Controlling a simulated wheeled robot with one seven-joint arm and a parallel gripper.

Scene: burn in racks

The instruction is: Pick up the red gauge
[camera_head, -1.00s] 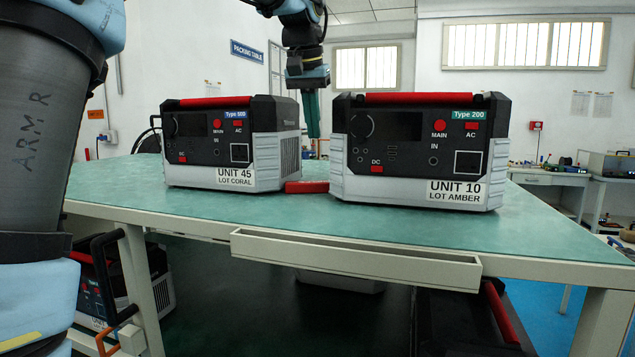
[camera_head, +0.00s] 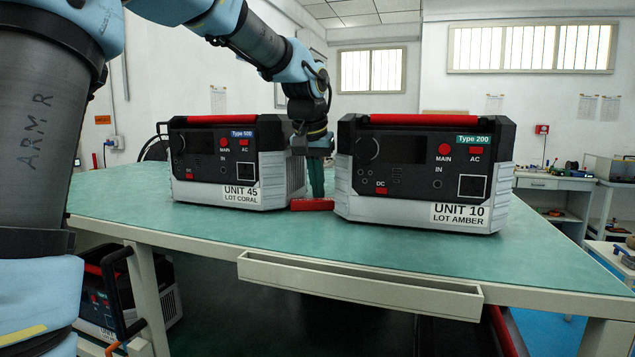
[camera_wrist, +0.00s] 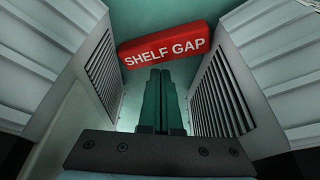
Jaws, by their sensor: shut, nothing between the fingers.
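The red gauge (camera_head: 312,204) is a short red bar lying on the green table between the two power units. In the wrist view the gauge (camera_wrist: 164,44) carries the white words "SHELF GAP". My gripper (camera_head: 317,190) points down in the gap between the units, just behind the gauge in the head view. Its green fingers (camera_wrist: 162,92) are together with nothing between them. In the wrist view their tips come close to the gauge's lettered side; whether they touch it I cannot tell.
Unit 45 (camera_head: 226,170) stands close on the left and Unit 10 (camera_head: 424,180) close on the right, leaving a narrow gap. A shallow tray (camera_head: 360,284) is fixed on the table's front edge. The green tabletop (camera_head: 200,232) in front of the units is clear.

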